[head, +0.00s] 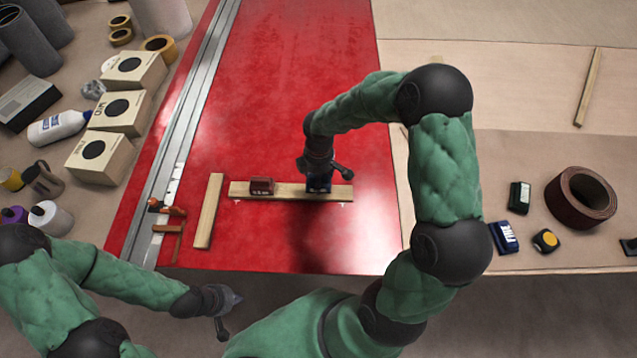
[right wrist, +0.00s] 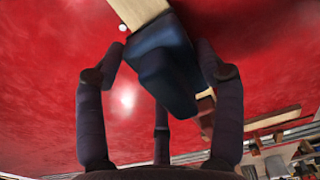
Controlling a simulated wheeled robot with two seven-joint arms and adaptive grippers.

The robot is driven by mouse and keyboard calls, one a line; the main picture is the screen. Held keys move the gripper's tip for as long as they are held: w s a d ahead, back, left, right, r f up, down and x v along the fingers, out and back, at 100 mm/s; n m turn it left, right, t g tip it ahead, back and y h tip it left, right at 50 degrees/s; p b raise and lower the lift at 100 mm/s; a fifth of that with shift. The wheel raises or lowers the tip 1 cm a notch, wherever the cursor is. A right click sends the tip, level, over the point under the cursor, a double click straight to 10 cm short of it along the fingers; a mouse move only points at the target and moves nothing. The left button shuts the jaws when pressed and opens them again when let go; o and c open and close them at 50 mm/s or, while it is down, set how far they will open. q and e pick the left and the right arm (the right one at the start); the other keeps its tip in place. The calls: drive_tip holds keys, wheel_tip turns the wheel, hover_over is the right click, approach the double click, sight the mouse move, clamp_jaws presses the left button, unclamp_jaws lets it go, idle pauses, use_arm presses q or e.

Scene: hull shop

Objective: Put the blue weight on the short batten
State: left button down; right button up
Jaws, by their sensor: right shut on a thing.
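The blue weight (right wrist: 160,65) is between the fingers of my right gripper (right wrist: 160,90), which is shut on it. In the head view the blue weight (head: 319,186) is partly hidden by my right gripper (head: 318,176). It is at the right part of a pale batten (head: 290,189) lying crosswise on the red panel; I cannot tell whether it touches the wood. A red weight (head: 262,186) sits on the same batten's left part. Another batten (head: 208,211) lies lengthwise to the left, bare. My left gripper (head: 231,313) is open and empty, below the panel's front edge.
The red panel (head: 300,80) is mostly clear behind the battens. A metal rail (head: 190,130) runs along its left side, with a clamp (head: 168,210) at its near end. Boxes, bottles and rolls stand left; a brown roll (head: 581,197) and small blocks lie right.

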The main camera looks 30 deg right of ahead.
drive_tip(key=shift+w+d+f, duration=0.25)
drive_tip(key=shift+w+f, duration=0.2)
drive_tip(key=shift+w+f+b, duration=0.15)
drive_tip(key=shift+f+b, duration=0.7)
drive_tip(key=shift+f, duration=0.85)
drive_tip(key=shift+f, duration=0.1)
drive_tip(key=o, duration=1.7)
drive_tip(key=shift+f, duration=0.1)
wheel_tip(320, 180, up, 12)
drive_tip(key=p, duration=0.3)
drive_tip(key=shift+p, duration=0.4)
drive_tip(key=shift+r, duration=0.2)
